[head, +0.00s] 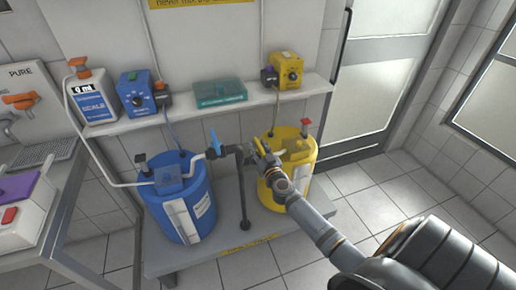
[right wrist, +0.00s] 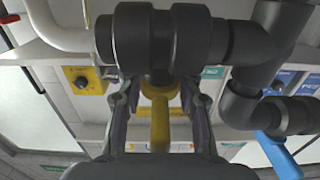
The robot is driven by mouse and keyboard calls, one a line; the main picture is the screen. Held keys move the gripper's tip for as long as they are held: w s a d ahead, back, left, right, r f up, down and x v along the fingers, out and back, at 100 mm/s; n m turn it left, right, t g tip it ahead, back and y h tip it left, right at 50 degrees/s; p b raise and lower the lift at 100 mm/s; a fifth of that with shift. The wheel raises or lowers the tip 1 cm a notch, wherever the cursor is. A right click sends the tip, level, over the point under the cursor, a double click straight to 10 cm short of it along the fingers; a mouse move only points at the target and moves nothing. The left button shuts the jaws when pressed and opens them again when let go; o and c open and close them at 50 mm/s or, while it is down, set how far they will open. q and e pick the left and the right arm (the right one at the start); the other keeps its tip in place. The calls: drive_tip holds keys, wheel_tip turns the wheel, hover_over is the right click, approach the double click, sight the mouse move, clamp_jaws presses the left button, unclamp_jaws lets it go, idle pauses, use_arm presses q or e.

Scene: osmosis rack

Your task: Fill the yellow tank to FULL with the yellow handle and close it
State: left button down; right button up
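The yellow tank (head: 302,150) stands on the low platform below the shelf, and a pale strip (head: 303,176) shows on its side. Its level marks are too small to read. The yellow handle (right wrist: 160,122) hangs from a dark grey pipe fitting (right wrist: 155,38) in the right wrist view. My right gripper (right wrist: 160,108) is open, with one finger on each side of the handle and gaps between. In the head view my right gripper (head: 263,160) is at the pipe in front of the yellow tank and partly hides the handle. My left gripper is not in view.
The blue tank (head: 178,205) stands to the left, with a blue handle (head: 215,142) on the pipe, also seen in the right wrist view (right wrist: 278,155). Above are a shelf (head: 180,116) with blue (head: 140,92) and yellow (head: 287,72) control boxes. The floor at right is clear.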

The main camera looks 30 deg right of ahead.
drive_tip(key=shift+w, duration=0.15)
clamp_jaws()
